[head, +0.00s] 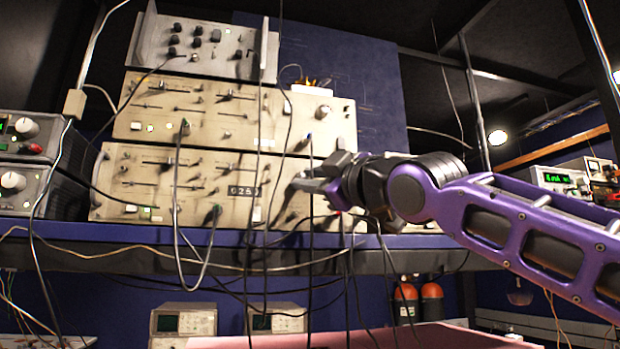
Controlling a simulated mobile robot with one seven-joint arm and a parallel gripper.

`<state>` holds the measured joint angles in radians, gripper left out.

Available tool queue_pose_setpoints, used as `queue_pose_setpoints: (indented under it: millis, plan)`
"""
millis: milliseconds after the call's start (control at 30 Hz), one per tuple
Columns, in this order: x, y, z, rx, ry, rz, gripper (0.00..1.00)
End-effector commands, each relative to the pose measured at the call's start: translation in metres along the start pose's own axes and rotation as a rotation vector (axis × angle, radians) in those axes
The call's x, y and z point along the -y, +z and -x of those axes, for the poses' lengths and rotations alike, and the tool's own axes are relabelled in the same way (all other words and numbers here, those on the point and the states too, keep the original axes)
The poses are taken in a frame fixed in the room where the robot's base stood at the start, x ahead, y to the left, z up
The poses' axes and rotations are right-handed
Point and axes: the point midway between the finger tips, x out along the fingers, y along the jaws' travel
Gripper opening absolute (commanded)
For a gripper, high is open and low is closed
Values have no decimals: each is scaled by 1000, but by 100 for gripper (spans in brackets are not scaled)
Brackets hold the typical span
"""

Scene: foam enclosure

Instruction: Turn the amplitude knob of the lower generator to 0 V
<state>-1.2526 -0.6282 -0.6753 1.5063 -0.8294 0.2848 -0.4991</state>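The lower generator (112,187) is a wide beige panel on the blue shelf, with sliders, small knobs and a dark number display (244,191) that seems to read 0250. My gripper (300,184) reaches in from the right and its fingertips are in front of the panel's right half, just right of the display. The fingers overlap in this view, so their opening is unclear. Contact with the panel cannot be told. The amplitude knob cannot be made out; my gripper and wrist cover part of the panel's right side.
A similar upper generator (205,103) sits directly above, with a grey unit (210,64) on top. Several loose cables (180,215) hang across the panels. Dark instruments (22,181) stand at the left. The blue shelf edge (120,236) runs below.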

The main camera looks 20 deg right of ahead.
Motion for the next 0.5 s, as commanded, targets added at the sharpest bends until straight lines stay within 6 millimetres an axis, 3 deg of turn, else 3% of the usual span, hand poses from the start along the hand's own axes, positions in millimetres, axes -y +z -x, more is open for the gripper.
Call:
queue_pose_setpoints:
  millis: [33,133,500]
  plan:
    - [0,0,0,0,0,0,15]
    - [0,0,0,0,0,0,0]
    - [0,0,0,0,-7,13,0]
